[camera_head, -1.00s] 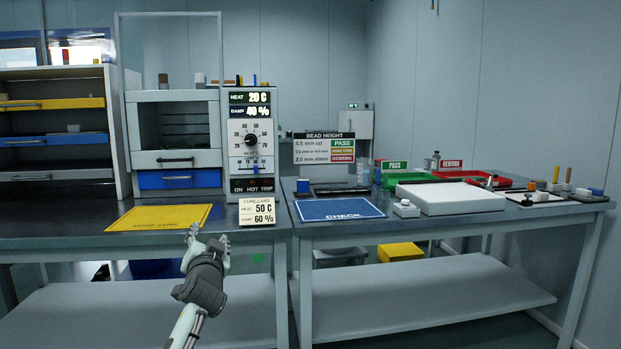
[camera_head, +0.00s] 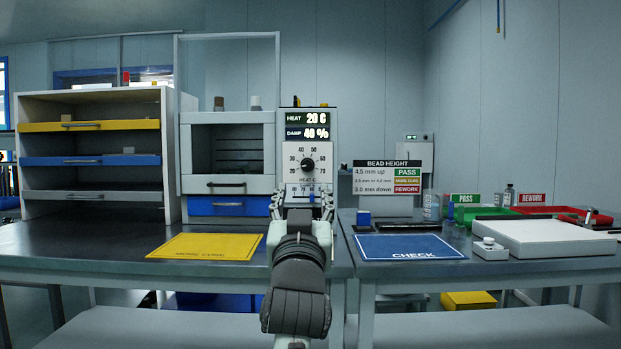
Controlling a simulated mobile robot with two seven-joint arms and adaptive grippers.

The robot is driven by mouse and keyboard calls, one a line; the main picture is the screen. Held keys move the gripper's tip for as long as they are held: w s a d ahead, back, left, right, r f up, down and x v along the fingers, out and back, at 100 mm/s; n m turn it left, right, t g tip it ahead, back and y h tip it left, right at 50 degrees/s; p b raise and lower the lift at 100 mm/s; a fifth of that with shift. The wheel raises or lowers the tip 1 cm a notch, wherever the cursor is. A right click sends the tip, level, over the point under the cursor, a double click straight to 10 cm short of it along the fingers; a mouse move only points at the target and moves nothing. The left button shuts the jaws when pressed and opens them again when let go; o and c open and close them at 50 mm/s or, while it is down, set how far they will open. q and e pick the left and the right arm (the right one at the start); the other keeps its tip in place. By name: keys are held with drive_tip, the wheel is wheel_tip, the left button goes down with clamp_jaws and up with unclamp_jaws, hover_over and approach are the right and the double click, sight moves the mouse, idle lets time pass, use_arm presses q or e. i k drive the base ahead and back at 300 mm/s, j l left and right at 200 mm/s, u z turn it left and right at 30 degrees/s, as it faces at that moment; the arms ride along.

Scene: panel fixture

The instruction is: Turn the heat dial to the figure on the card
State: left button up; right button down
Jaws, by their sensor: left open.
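The heat dial (camera_head: 307,164) is a black knob on the white front of the control panel (camera_head: 290,148), with figures from about 20 to 70 around it. The display (camera_head: 307,118) above reads HEAT 20 C and DAMP 40 %. My left gripper (camera_head: 302,204) is open and empty, its fingers pointing at the panel. It is in front of and below the dial, apart from it, and covers the lower panel. The card is hidden behind my left gripper and arm now; earlier it read HEAT 50 C, DAMP 60 %. My right gripper is out of view.
Left of the panel is a chamber (camera_head: 228,185) with a raised clear door and a blue drawer. A yellow mat (camera_head: 207,246) and a blue CHECK mat (camera_head: 408,247) lie on the benches.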

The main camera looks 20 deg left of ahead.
sight(308, 164)
drive_tip(key=i+j, duration=0.25)
drive_tip(key=i, duration=0.25)
drive_tip(key=i+j, duration=0.2)
drive_tip(key=i, duration=0.35)
